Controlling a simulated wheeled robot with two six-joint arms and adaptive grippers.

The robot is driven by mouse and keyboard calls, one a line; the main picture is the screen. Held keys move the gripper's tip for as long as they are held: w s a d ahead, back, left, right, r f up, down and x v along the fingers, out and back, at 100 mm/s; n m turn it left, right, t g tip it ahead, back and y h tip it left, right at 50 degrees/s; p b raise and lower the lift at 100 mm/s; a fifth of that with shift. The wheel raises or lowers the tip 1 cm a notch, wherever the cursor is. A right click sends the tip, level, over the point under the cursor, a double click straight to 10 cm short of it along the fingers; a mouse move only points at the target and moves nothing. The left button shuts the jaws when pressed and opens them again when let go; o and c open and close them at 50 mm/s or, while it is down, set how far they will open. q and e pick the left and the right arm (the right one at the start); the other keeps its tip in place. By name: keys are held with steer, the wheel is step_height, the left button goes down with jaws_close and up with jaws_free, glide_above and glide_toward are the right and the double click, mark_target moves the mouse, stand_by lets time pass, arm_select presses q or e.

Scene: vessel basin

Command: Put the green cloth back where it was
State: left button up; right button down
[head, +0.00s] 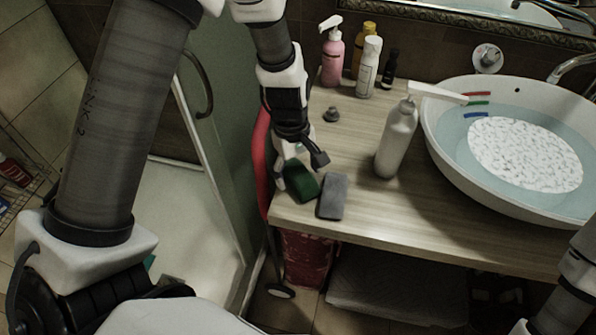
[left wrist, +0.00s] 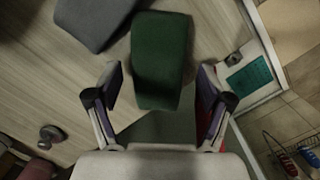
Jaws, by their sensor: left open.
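The green cloth (head: 301,182) is a folded block at the left front corner of the wooden counter, beside a grey cloth (head: 332,196). In the left wrist view the green cloth (left wrist: 160,55) lies ahead of and partly between my fingers, with the grey cloth (left wrist: 92,20) at upper left. My left gripper (head: 299,166) is open just above the green cloth, one finger on either side of its near end. I see a gap on each side, so it is not gripped. Part of my right arm shows at lower right, but its gripper is out of frame.
A white pump bottle (head: 397,138) stands right of the cloths, before a basin (head: 437,130) with water and a patterned white disc. Several bottles, including a pink spray bottle (head: 332,58), stand at the back. A small dark knob (head: 331,114) sits left of centre. A glass door is left.

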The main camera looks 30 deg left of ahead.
mark_target(293, 169)
arm_select(q)
step_height(293, 169, up, 12)
steer(key=a, duration=0.1)
steer(key=shift+w+a+f, duration=0.2)
steer(key=shift+w+a, duration=0.1)
steer(key=shift+w, duration=0.05)
